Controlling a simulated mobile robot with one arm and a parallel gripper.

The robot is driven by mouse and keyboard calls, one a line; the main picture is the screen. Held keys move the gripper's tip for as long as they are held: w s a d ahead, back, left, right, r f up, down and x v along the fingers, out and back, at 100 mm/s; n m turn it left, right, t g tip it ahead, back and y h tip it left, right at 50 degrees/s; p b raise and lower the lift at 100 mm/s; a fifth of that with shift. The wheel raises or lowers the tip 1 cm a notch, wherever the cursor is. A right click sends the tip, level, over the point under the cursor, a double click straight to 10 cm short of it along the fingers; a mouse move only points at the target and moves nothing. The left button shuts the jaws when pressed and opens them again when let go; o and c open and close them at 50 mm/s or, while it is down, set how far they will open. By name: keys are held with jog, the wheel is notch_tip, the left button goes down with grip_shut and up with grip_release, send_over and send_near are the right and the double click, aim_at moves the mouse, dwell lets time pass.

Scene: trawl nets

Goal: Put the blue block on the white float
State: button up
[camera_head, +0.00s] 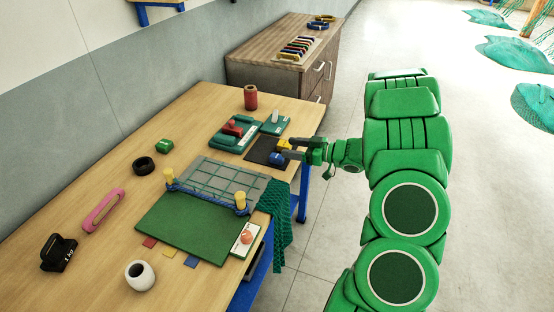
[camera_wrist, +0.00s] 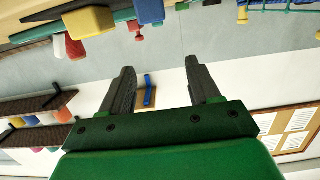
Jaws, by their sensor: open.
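The blue block (camera_head: 276,158) sits on a dark mat near the table's right edge, beside a yellow block (camera_head: 284,146). In the wrist view the blue block (camera_wrist: 150,10) is at the top edge, partly cut off, with the yellow block (camera_wrist: 90,21) to its left. The white float (camera_head: 140,275), rounded with a dark hole on top, stands at the table's near left. My gripper (camera_head: 291,148) is at the blocks' right side, its fingers partly overlapping them in the head view. In the wrist view my gripper (camera_wrist: 160,68) is open with nothing between its fingers.
A green mat (camera_head: 190,228) and a netted grey panel (camera_head: 215,178) with yellow-topped posts lie between float and blocks. A pink handle (camera_head: 103,210), black ring (camera_head: 144,166) and black item (camera_head: 58,252) are at left. A red cylinder (camera_head: 250,97) stands behind.

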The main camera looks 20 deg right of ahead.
notch_tip(320, 180, up, 8)
jog(key=w+d+r+m+t+h, duration=0.3)
jog(key=w+d+m+h, duration=0.7)
jog(key=d, duration=0.4)
jog(key=s+d+r+m+g+h, duration=0.1)
jog(key=d+m+g+h, duration=0.2)
jog(key=d+m+h, duration=0.7)
jog(key=m+g+y, duration=0.8)
jog(key=m+y, duration=0.4)
jog(key=m, duration=0.4)
send_over(277, 155)
jog(key=s+d, duration=0.2)
jog(key=s, duration=0.1)
jog(key=f, duration=1.1)
jog(key=shift+w+d+f, duration=0.15)
jog(key=shift+w+d, duration=0.05)
jog(key=shift+w, duration=0.05)
jog(key=shift+a+x, duration=0.1)
jog(key=shift+x, duration=1.35)
jog(key=shift+a+x, duration=0.15)
jog(key=shift+x, duration=1.25)
jog(key=shift+w, duration=0.15)
grip_shut()
